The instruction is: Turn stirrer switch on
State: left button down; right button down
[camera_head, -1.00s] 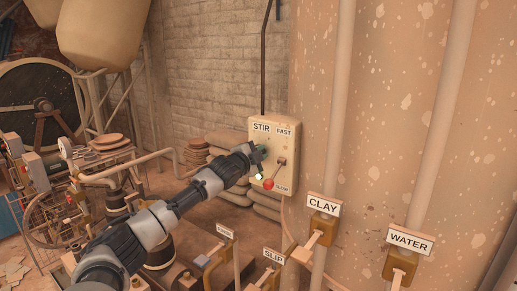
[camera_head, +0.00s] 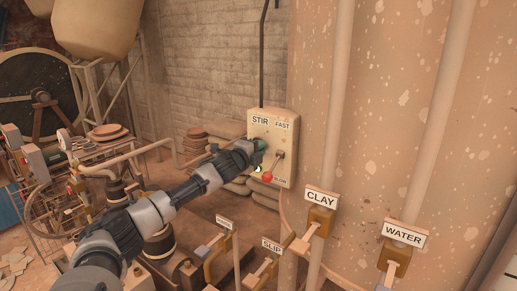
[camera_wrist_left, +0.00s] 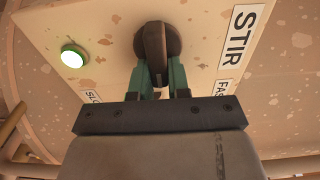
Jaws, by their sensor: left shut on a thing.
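The stirrer box (camera_head: 286,124) is a cream panel on the large vessel, labelled STIR, FAST and SLOW. In the left wrist view the dark rounded stirrer switch knob (camera_wrist_left: 157,42) stands out from the panel. My left gripper (camera_head: 259,147) reaches the left side of the box. In the wrist view its green fingers (camera_wrist_left: 160,78) are shut on the switch knob. A round green lamp (camera_wrist_left: 74,57) beside the knob is lit. In the head view the gripper hides most of the switch. My right gripper is not in view.
A lever with a red ball (camera_head: 267,177) sits on the same box, right of my gripper. Valves labelled CLAY (camera_head: 321,197), WATER (camera_head: 404,233) and SLIP (camera_head: 272,245) stand below and to the right. Stacked sacks (camera_head: 228,160) lie behind my left arm.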

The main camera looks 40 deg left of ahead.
pick_arm(q)
jog(key=shift+f, duration=0.1)
jog(key=c, duration=1.1)
grip_release()
jog(key=s+b, duration=0.3)
jog(key=s+d+b, duration=0.1)
jog(key=s+b, duration=0.2)
jog(key=s, duration=0.1)
jog(key=s+b, duration=0.3)
jog(key=shift+s+d, duration=0.15)
jog(key=shift+s, duration=0.25)
